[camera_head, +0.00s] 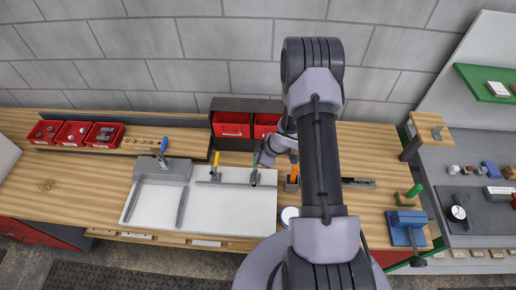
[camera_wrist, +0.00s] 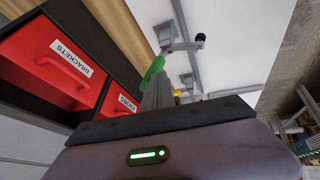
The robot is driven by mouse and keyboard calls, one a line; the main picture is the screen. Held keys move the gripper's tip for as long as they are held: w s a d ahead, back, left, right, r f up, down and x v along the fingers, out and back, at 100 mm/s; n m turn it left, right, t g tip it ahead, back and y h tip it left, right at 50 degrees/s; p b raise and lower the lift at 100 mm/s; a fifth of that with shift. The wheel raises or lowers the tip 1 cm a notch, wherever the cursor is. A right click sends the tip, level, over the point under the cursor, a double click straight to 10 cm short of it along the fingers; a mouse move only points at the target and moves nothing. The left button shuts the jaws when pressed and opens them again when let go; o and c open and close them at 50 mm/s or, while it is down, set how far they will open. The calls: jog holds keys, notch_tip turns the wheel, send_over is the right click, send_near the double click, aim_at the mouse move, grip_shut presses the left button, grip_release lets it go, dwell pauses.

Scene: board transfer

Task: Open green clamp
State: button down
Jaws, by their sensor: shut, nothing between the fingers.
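The green clamp (camera_head: 254,175) stands at the right part of the white board (camera_head: 245,205), on its back rail. Its green handle (camera_head: 257,157) stands up beside my gripper (camera_head: 266,156). In the wrist view the green handle (camera_wrist: 152,73) lies just beyond my gripper's shut fingers (camera_wrist: 158,95); whether they touch I cannot tell. The clamp's metal arm with a dark tip (camera_wrist: 200,40) shows above the board. My gripper is shut with nothing between its fingers. My arm hides part of the bench to the right of the clamp.
A yellow-handled clamp (camera_head: 215,168) and a blue-handled clamp (camera_head: 162,150) stand further left. Red drawers (camera_head: 232,124) in a dark cabinet stand close behind my gripper. An orange-handled tool (camera_head: 292,178) is right of the board. The board's middle is clear.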

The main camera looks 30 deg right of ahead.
jog(key=w+d+f, duration=0.4)
jog(key=w+f, duration=0.1)
jog(key=w, duration=0.2)
jog(key=shift+d+p, duration=0.4)
jog(key=shift+s+a+f, duration=0.1)
jog(key=shift+s+f, duration=0.1)
dwell(0.7)
